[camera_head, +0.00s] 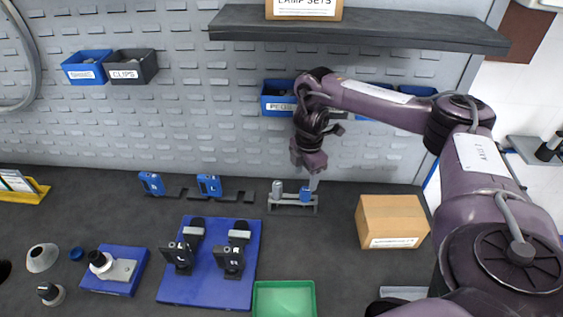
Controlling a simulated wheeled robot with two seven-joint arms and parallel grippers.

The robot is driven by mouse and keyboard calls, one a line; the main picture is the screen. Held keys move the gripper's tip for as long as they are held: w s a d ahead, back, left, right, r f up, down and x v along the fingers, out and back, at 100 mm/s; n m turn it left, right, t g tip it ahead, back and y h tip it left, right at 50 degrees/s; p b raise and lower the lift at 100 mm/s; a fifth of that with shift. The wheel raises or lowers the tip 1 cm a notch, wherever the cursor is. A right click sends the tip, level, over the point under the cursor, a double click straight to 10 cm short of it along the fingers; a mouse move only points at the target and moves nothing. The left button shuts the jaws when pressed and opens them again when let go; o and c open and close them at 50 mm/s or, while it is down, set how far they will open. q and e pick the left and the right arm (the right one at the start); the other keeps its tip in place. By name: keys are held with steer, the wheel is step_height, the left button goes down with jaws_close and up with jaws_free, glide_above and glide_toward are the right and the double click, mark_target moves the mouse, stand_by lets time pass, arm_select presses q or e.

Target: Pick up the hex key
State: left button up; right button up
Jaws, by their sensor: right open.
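My right gripper (307,172) points down above a small grey rack (292,204) near the back of the dark bench. Its jaws are open, and its tips are close above the rack's right part. The rack holds a grey cylindrical piece (277,188) at left and a small blue piece (305,194) at right, just under the gripper. I cannot make out a hex key for certain; the parts at the rack are too small to tell, and I cannot tell whether the gripper touches them. My left gripper is not in view.
A blue board (207,298) with black L and R blocks lies left of the rack. Blue clamps (209,185) stand behind it. A cardboard box (392,220) is at right, a green tray (284,299) in front. Wall bins (277,98) and a dark shelf (360,32) are above.

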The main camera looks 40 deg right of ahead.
mark_target(306, 190)
steer(key=shift+w+f+b, duration=0.3)
steer(key=shift+f+b, duration=0.05)
steer(key=f, duration=0.1)
steer(key=s+f+b, duration=0.1)
steer(key=shift+s+d+f, duration=0.1)
steer(key=shift+d+f, duration=0.1)
steer(key=shift+f, duration=0.1)
steer(key=f, duration=0.1)
steer(key=f+p, duration=0.1)
steer(key=f, duration=0.2)
steer(key=shift+w+a+p, duration=0.1)
steer(key=shift+w+p, duration=0.15)
steer(key=shift+p, duration=0.05)
steer(key=shift+c, duration=0.5)
steer(key=c, duration=0.5)
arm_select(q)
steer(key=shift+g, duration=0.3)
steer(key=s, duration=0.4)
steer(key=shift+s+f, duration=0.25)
arm_select(e)
steer(key=c, duration=0.5)
